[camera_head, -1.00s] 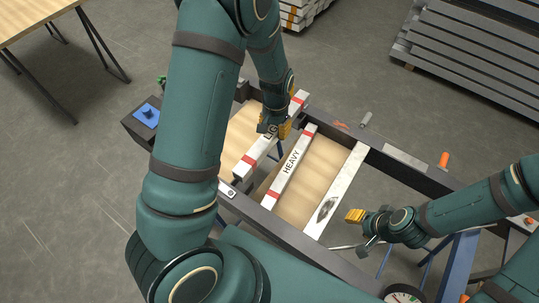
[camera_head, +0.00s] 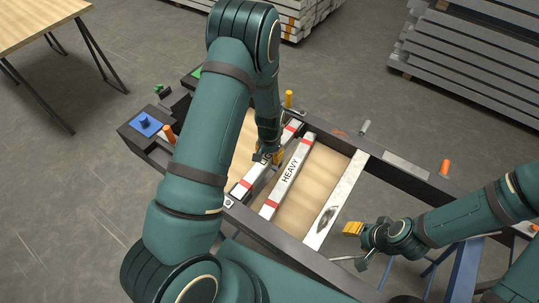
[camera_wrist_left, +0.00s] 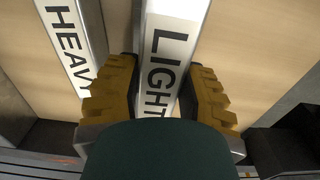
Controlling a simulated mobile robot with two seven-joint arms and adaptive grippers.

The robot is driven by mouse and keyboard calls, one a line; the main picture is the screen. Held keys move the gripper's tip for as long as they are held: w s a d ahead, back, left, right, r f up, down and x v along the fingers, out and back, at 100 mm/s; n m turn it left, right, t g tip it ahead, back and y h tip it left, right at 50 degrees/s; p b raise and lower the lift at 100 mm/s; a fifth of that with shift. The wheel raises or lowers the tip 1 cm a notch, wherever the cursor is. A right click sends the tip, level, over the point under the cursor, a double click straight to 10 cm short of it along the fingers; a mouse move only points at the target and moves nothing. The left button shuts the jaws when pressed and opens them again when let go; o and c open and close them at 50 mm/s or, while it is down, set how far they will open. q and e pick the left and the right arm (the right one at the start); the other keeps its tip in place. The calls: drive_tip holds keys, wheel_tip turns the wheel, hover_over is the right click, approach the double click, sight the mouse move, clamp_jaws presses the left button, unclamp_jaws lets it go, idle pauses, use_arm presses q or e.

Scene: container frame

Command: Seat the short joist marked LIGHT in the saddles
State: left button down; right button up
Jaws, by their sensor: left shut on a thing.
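The LIGHT joist (camera_head: 250,184) is a pale bar with red bands, lying between the dark frame's (camera_head: 285,233) two long rails, left of and roughly parallel to the HEAVY joist (camera_head: 287,177). My left gripper (camera_head: 268,156) is shut around its middle. The left wrist view shows yellow fingers (camera_wrist_left: 158,88) on both sides of the LIGHT lettering (camera_wrist_left: 170,48), with HEAVY (camera_wrist_left: 68,42) to the left. The saddles are too small or hidden to tell whether the joist's ends rest in them. My right gripper (camera_head: 353,229) is away from the joists, its finger gap unclear.
A pale plate with a dark smudge (camera_head: 334,205) crosses the frame to the right. Orange pegs (camera_head: 444,167) stand on the frame; a blue tray (camera_head: 146,125) is at its left end. A wooden table (camera_head: 40,32) and stacked beams (camera_head: 470,60) stand beyond.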

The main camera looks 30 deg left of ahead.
sight(270, 155)
use_arm(q)
drive_tip(key=shift+r, duration=0.1)
drive_tip(key=c, duration=0.6)
unclamp_jaws()
wheel_tip(270, 155, up, 12)
drive_tip(key=p, duration=0.2)
drive_tip(key=shift+n+t+h, duration=0.4)
drive_tip(key=shift+n+h, duration=0.3)
drive_tip(key=shift+h, duration=0.2)
drive_tip(key=s+d+f, duration=0.3)
drive_tip(key=f, duration=0.1)
drive_tip(key=s+d+f, duration=0.3)
drive_tip(key=s+d, duration=0.1)
drive_tip(key=shift+s+f, duration=0.1)
drive_tip(key=shift+f, duration=0.25)
drive_tip(key=s+d, duration=0.2)
drive_tip(key=s+d+f+n+t+h, duration=0.1)
drive_tip(key=s+d, duration=0.1)
drive_tip(key=s+d+n+h, duration=0.1)
drive_tip(key=s+d, duration=0.1)
drive_tip(key=d, duration=0.1)
drive_tip(key=shift+s+f, duration=0.15)
drive_tip(key=shift+s, duration=0.25)
